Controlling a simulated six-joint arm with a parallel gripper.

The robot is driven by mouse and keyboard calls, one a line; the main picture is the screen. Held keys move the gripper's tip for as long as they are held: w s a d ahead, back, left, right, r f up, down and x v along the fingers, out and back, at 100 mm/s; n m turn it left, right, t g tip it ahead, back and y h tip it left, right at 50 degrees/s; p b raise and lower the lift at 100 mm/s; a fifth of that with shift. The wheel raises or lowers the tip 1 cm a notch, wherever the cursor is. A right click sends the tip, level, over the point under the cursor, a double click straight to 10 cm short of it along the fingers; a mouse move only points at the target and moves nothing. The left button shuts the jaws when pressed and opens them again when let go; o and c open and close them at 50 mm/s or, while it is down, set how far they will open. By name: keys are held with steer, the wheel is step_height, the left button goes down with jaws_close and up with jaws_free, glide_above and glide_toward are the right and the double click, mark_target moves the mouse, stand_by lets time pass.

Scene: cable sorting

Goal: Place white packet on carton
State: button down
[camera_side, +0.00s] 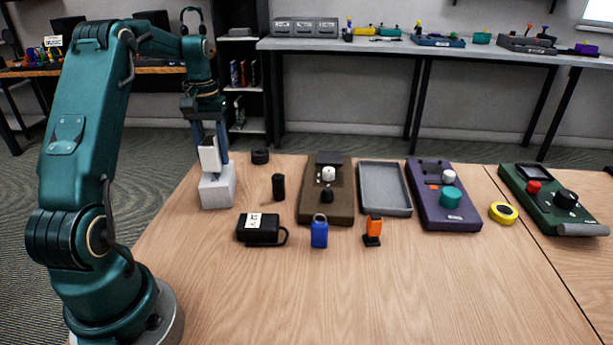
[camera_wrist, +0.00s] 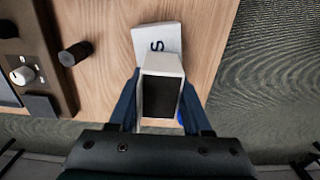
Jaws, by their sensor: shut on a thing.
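A white packet (camera_side: 209,157) is held upright between the fingers of my gripper (camera_side: 211,142). In the wrist view the packet (camera_wrist: 163,63) has pale walls and a dark face towards the camera, with the blue-grey fingers of my gripper (camera_wrist: 161,88) on either side. A whitish carton (camera_side: 217,190) stands on the table at its far left corner. The packet is over the carton, its lower end at the carton's top; I cannot tell whether they touch. In the wrist view the carton (camera_wrist: 153,40) shows a dark letter and is partly hidden behind the packet.
A black round piece (camera_side: 260,157) and a black cylinder (camera_side: 279,187) stand right of the carton. A black case (camera_side: 260,229), blue tag (camera_side: 319,231) and orange switch (camera_side: 373,230) lie nearer. A brown panel (camera_side: 327,190) and grey tray (camera_side: 385,188) are further right. The front table is clear.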

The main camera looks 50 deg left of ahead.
steer(key=shift+f, duration=0.8)
steer(key=shift+f, duration=0.1)
steer(key=shift+c, duration=1.7)
jaws_free()
